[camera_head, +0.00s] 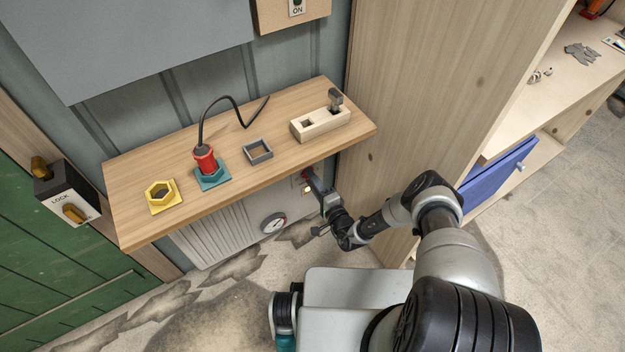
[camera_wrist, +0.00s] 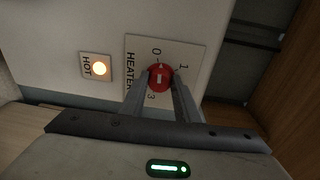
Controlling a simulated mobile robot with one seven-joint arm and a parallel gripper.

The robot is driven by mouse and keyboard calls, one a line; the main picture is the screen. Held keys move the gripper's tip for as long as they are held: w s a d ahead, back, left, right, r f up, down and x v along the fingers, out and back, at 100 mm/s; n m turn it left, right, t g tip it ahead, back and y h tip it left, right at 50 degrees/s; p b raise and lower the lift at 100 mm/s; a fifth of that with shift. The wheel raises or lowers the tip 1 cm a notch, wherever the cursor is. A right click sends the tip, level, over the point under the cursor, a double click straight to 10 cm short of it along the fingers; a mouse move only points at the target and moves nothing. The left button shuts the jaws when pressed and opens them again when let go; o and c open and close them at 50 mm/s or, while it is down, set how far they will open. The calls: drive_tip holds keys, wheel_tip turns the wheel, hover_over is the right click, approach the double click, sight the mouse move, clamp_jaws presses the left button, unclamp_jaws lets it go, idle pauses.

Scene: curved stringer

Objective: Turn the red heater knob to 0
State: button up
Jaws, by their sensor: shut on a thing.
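The red heater knob (camera_wrist: 160,77) sits on a white plate marked HEATER (camera_wrist: 196,52). The digits 0, 1 and 3 show around it. A white mark on the knob's upper part points up in the wrist view, close to the 0. My gripper (camera_wrist: 161,84) is shut on the knob, one finger on each side. In the head view my gripper (camera_head: 308,178) reaches under the front edge of the wooden shelf to the heater's right end. The knob cannot be made out clearly there.
The white heater (camera_head: 215,238) with a round gauge (camera_head: 273,223) is below the wooden shelf (camera_head: 230,199), which overhangs my gripper. A tall wooden cabinet (camera_head: 425,75) stands close on the right.

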drive_tip(key=shift+n, duration=1)
drive_tip(key=o, duration=1)
drive_tip(key=shift+o, duration=0.2)
drive_tip(key=shift+d, duration=0.1)
